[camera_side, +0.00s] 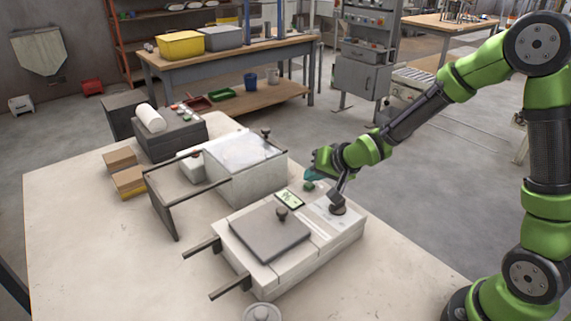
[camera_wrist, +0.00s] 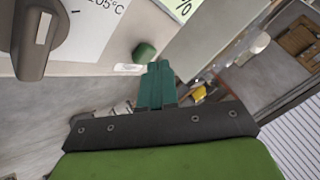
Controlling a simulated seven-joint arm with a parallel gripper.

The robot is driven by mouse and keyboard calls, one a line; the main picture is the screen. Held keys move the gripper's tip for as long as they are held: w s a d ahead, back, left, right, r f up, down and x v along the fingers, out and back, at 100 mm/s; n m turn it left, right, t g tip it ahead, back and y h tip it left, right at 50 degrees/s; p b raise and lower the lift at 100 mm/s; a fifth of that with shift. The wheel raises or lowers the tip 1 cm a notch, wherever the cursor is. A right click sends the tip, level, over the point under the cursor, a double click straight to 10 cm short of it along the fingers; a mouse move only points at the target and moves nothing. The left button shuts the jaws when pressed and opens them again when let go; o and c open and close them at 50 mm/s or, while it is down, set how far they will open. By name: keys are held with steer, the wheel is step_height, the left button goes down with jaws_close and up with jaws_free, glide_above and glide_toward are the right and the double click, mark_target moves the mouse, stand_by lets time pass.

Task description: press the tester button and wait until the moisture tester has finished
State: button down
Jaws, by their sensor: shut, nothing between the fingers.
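The moisture tester (camera_side: 290,255) is a pale box with a grey lid (camera_side: 268,231) and a lit green display (camera_side: 289,199), on the table. Its green tester button (camera_side: 309,186) sits beside the display; it also shows in the wrist view (camera_wrist: 144,52), just past my fingertips. Part of a "%" sign shows on the display (camera_wrist: 183,8) in the wrist view. My gripper (camera_side: 312,174), with teal fingers, is shut and empty, close above the button. Its fingertips (camera_wrist: 158,65) appear slightly apart from the button, but contact is hard to judge.
A dark knob (camera_side: 338,209) stands on the tester's right end, near my gripper; it also shows in the wrist view (camera_wrist: 35,35) by a "105°C" label. A clear-lidded box (camera_side: 248,180) with a dark frame stands behind. The table front left is clear.

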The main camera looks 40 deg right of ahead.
mark_target(313, 185)
steer(key=shift+f, duration=0.45)
stand_by(0.6)
steer(key=shift+r, duration=0.95)
steer(key=shift+r, duration=2.5)
